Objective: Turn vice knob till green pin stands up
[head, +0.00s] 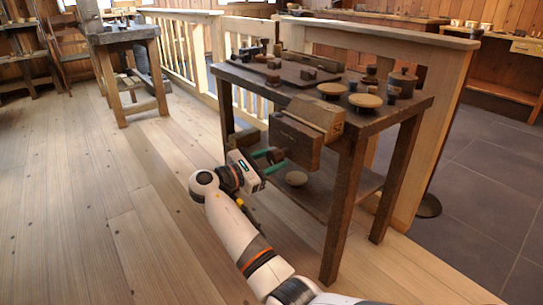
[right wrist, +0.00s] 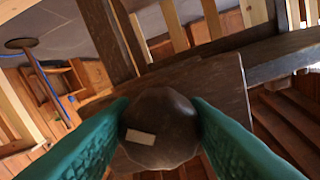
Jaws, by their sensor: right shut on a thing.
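The wooden vice (head: 297,142) is fixed to the front of the dark workbench (head: 362,125). Its round dark brown knob (right wrist: 160,128) fills the middle of the right wrist view, with a pale rectangular mark low on its left half. My right gripper (head: 273,157) reaches the vice front from the left, its green fingers on either side of the knob. In the right wrist view the fingers (right wrist: 160,118) are shut on it. I cannot make out a green pin in either view. My left gripper is not in view.
The bench top holds pale round dishes (head: 332,90), dark pots (head: 402,82) and small wooden blocks. A wooden railing (head: 190,55) runs behind. The plank floor (head: 110,200) at left is clear.

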